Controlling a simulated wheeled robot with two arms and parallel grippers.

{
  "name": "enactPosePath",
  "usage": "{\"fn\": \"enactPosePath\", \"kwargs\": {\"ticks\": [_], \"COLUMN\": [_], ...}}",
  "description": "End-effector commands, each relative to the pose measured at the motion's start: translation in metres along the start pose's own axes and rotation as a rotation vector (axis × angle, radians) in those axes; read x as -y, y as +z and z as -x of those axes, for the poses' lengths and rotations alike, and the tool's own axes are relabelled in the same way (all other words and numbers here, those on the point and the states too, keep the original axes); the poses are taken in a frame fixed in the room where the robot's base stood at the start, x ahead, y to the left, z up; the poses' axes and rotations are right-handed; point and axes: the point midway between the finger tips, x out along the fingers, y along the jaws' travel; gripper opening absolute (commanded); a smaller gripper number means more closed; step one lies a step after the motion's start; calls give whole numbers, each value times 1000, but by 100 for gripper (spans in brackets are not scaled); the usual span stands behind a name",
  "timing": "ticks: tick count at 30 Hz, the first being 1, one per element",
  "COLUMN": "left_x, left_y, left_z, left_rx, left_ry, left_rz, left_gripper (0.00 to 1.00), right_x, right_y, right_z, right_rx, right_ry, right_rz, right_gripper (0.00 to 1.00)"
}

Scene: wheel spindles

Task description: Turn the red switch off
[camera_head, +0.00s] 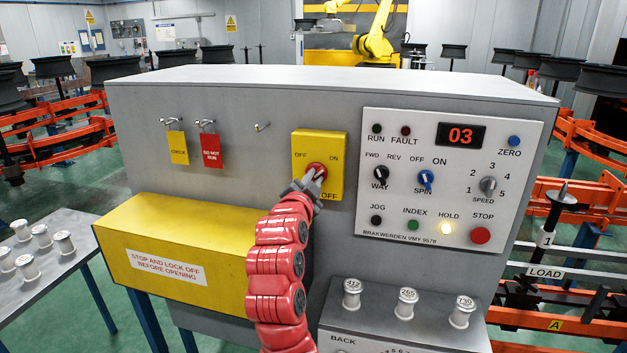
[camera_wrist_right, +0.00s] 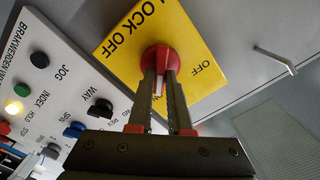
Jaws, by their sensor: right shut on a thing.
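The red switch (camera_head: 316,170) is a round red knob on a yellow plate (camera_head: 339,150) on the front of the grey cabinet. In the right wrist view the lower words read LOCK OFF, and the red knob (camera_wrist_right: 157,57) shows a white line between my fingers. My right gripper (camera_head: 310,184) is shut on the switch's handle, one finger on each side (camera_wrist_right: 160,92). Which label the handle points at is hard to tell. My left gripper is not in view.
Right of the plate is a control panel (camera_head: 380,218) with knobs, lamps and an 03 display. A yellow box (camera_head: 180,235) juts out at lower left. Yellow and red tags (camera_head: 211,150) and an empty hook (camera_head: 262,128) are upper left. Several spools stand below.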

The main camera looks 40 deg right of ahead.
Motion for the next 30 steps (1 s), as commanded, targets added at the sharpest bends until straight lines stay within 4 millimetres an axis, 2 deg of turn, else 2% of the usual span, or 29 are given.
{"fn": "enactPosePath", "kwargs": {"ticks": [11, 21, 30], "left_x": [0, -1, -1], "left_y": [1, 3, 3], "left_z": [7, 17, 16], "left_rx": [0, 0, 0], "left_ry": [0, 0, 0], "left_rz": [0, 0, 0], "left_gripper": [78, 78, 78], "right_x": [0, 2, 5], "right_y": [0, 1, 0], "right_z": [0, 0, 0], "right_rx": [-3, -2, -3], "right_ry": [-1, 1, 0], "right_rz": [110, 401, 688], "right_gripper": [0, 0, 0]}}
